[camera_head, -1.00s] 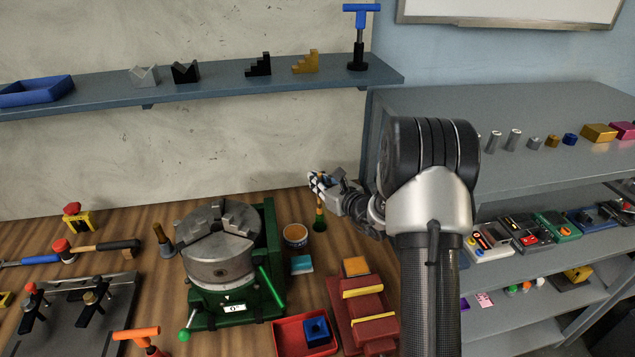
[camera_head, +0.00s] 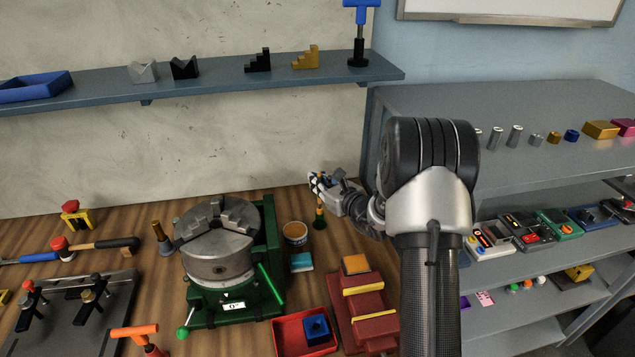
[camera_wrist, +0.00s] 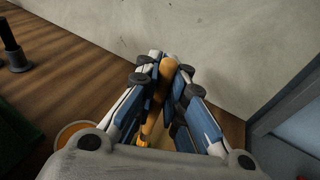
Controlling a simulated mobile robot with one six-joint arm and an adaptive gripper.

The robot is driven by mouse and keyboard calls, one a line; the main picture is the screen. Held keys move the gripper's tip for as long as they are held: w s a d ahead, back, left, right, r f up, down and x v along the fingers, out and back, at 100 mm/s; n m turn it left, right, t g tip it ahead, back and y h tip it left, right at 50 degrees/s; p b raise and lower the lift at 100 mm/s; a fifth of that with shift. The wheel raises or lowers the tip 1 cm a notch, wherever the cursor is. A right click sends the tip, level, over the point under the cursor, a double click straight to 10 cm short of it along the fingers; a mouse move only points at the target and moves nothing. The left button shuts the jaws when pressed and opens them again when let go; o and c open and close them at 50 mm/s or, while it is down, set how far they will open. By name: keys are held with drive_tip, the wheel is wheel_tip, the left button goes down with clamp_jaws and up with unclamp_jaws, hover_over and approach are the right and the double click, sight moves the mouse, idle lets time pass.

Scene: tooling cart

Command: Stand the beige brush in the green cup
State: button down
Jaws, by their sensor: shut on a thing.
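My gripper (camera_head: 318,185) is shut on the tan, beige-orange handle of the brush (camera_wrist: 168,72), which shows between the fingertips in the wrist view. In the head view the brush (camera_head: 320,205) hangs about upright under the fingers, above the back of the wooden bench. A small dark green piece (camera_head: 319,223) is at its lower end. I cannot tell whether this is the green cup or the brush's own end, nor whether it touches the bench. No other green cup is clear to me.
A round tub (camera_head: 295,234) with an orange-brown top stands just left of the brush. A teal block (camera_head: 301,262), a red tray (camera_head: 305,333) and a red vise (camera_head: 365,313) are in front. A chuck (camera_head: 220,250) on a green base stands left. Shelves stand right.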

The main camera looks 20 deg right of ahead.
drive_tip(key=shift+f+b, duration=2.05)
idle(1.7)
drive_tip(key=c, duration=1.6)
unclamp_jaws()
drive_tip(key=shift+o, duration=0.6)
drive_tip(key=o, duration=0.3)
drive_tip(key=shift+r, duration=0.1)
drive_tip(key=shift+r+p, duration=1.6)
drive_tip(key=shift+r, duration=1.35)
